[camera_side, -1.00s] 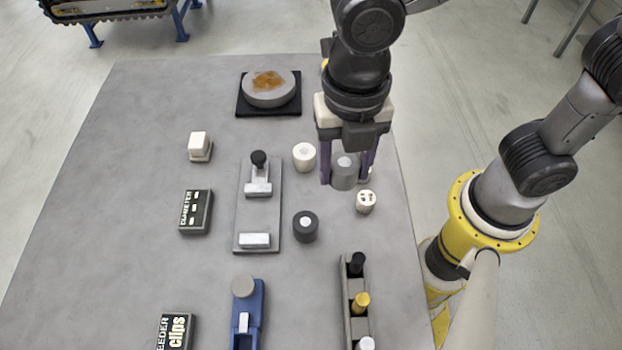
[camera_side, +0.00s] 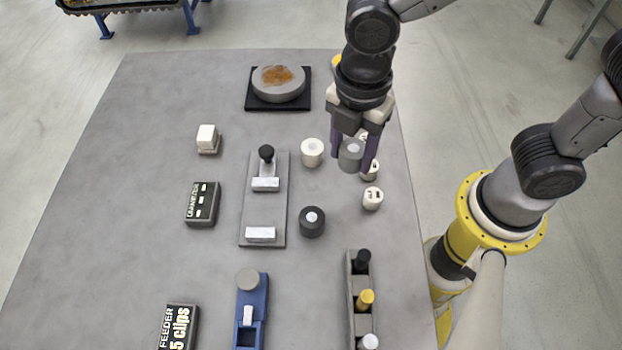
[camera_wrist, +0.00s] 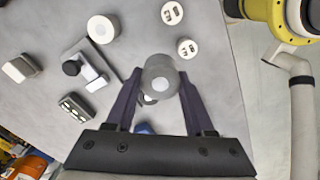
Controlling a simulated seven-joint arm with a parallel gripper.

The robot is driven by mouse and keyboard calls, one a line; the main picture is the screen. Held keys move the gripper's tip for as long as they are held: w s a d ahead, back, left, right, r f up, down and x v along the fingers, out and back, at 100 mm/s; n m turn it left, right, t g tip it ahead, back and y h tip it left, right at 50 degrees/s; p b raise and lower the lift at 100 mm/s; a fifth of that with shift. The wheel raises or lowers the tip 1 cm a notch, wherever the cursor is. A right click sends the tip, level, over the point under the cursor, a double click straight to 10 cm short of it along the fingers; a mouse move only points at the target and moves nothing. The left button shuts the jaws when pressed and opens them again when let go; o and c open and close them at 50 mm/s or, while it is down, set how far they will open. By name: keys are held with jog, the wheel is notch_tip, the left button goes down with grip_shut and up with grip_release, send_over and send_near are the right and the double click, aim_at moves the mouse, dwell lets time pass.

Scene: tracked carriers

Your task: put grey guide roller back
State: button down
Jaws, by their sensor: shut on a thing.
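The grey guide roller (camera_side: 351,153), a short cylinder with a pale centre, is between the two purple fingers of my gripper (camera_side: 350,158). My gripper is shut on it and holds it above the right part of the table. In the wrist view the roller (camera_wrist: 160,76) sits upright at the fingertips, its pale top centre facing the camera. A dark roller (camera_side: 312,222) with a pale centre stands on the table, nearer the camera. A white roller (camera_side: 312,152) stands just left of my gripper. My gripper partly hides small white pieces behind it.
A small white socketed piece (camera_side: 373,198) stands near the right edge. A grey plate fixture with a black knob (camera_side: 266,152) lies left. A rack with black, yellow and white pegs (camera_side: 353,305) and a blue fixture (camera_side: 262,312) are in front. A round disc (camera_side: 279,92) sits at the back.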

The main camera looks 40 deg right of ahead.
send_over(311, 192)
jog(key=f, duration=0.6)
jog(key=shift+s, duration=0.2)
jog(key=shift+w+a+f, duration=0.1)
jog(key=shift+w+f, duration=0.05)
jog(key=shift+f, duration=1.6)
jog(key=shift+f, duration=0.1)
jog(key=shift+c, duration=1.3)
grip_release()
jog(key=shift+f, duration=0.1)
